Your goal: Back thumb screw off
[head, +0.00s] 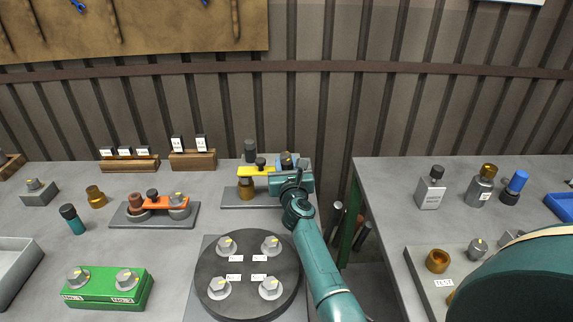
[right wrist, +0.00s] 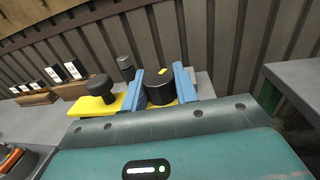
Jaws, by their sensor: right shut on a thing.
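A yellow bar (head: 257,171) stands at the back of the left table, above a grey base plate (head: 240,197) and a brass-coloured post (head: 246,188). A black thumb screw (right wrist: 94,88) with a rounded head stands on the bar; it also shows in the head view (head: 261,163). My right gripper (head: 287,158) is at the bar's right end. In the right wrist view its blue fingers (right wrist: 160,88) are shut on a dark round knob (right wrist: 160,92) with a yellow mark on top. The knob's lower part is hidden, so I cannot tell whether it is seated. My left gripper is out of view.
A dark cylinder (head: 250,151) stands behind the bar. A round dark turntable (head: 247,301) with several grey knobs lies in front. An orange-bar fixture (head: 165,203) stands to the left. A gap separates this table from the right table (head: 390,205), which holds bottles.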

